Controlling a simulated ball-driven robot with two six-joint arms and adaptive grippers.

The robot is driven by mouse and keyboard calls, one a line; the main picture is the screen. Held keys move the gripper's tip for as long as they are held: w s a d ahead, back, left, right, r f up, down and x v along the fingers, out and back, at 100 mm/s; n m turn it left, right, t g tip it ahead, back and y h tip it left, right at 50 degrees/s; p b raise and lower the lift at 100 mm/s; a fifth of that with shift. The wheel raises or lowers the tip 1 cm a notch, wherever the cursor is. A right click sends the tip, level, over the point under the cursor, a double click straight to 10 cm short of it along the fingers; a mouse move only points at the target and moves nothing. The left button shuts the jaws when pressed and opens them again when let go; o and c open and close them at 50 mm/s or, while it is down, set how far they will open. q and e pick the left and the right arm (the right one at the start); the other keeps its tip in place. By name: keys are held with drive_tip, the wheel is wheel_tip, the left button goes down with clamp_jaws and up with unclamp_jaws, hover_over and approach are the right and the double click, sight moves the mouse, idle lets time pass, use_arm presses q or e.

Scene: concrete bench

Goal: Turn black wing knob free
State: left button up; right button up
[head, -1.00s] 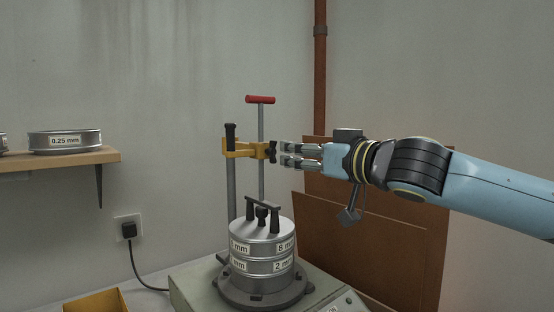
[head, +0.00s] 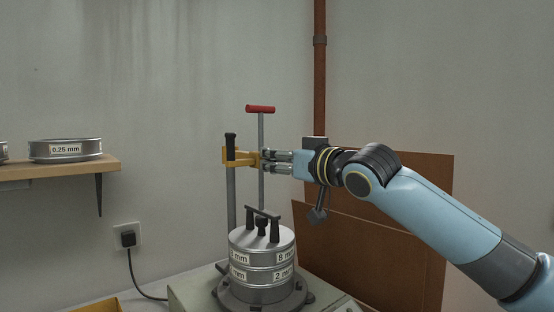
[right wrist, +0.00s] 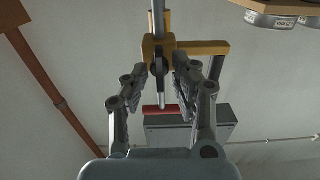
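The black wing knob (right wrist: 159,66) sits on the yellow clamp bracket (head: 238,157), which joins two upright rods above the sieve stack. In the head view my right fingertips mostly hide the knob. My right gripper (right wrist: 163,72) has come in from the right, level with the bracket. The bracket also shows in the right wrist view (right wrist: 205,47). My left gripper is in neither view.
Below stands a metal sieve stack (head: 262,257) with a black-handled lid, on a grey machine (head: 190,287). A wooden shelf (head: 75,168) with sieves is at left; brown boards (head: 385,230) lean behind my right arm.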

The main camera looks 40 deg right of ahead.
clamp_jaws()
drive_tip(key=shift+n, duration=0.5)
drive_tip(key=n, duration=0.3)
drive_tip(key=n+p, duration=0.1)
drive_tip(key=n, duration=0.3)
drive_tip(key=n+p, duration=0.1)
drive_tip(key=n, duration=0.3)
drive_tip(key=shift+a+f, duration=0.25)
drive_tip(key=shift+a, duration=0.05)
drive_tip(key=n, duration=0.5)
drive_tip(key=shift+f+n, duration=0.2)
drive_tip(key=shift+n, duration=0.2)
